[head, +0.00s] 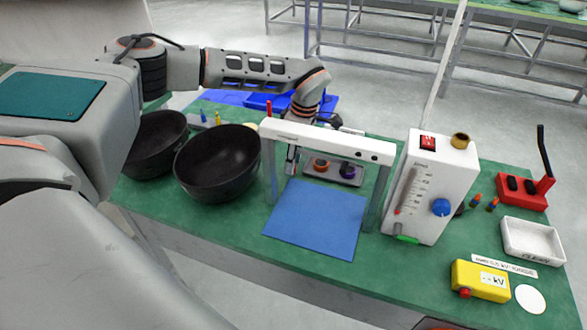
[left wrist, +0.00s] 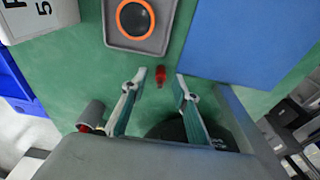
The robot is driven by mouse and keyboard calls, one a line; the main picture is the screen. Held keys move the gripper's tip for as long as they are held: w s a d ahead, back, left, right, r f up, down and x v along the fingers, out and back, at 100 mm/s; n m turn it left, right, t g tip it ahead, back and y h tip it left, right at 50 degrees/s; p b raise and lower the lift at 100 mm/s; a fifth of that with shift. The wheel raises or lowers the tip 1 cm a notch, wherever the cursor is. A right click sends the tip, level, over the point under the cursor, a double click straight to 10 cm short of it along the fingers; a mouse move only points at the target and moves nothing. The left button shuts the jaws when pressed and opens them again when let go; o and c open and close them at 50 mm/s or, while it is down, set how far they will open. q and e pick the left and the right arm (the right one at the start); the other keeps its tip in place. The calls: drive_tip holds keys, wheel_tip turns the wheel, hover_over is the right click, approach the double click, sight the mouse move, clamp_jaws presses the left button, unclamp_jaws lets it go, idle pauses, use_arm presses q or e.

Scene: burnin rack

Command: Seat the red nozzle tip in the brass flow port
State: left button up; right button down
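The red nozzle tip (left wrist: 160,75) lies on the green bench in the left wrist view, between my left gripper's fingertips. A gap shows on either side of it. My left gripper (left wrist: 158,79) is open and empty. In the head view my left gripper (head: 292,158) reaches down behind the white gantry, whose post partly covers it; the nozzle tip cannot be made out there. The brass flow port (head: 460,140) is the round brass fitting on top of the white flow meter box (head: 432,190), well to the right of the gripper. My right gripper cannot be made out.
The white gantry (head: 330,142) stands over a blue mat (head: 315,218). A grey tray (left wrist: 112,40) with an orange ring sits beside the nozzle tip. Black bowls (head: 218,165) stand left of the gripper. A yellow meter (head: 480,281) and white tray (head: 533,240) are at right.

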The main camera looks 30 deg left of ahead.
use_arm(q)
clamp_jaws()
idle(0.3)
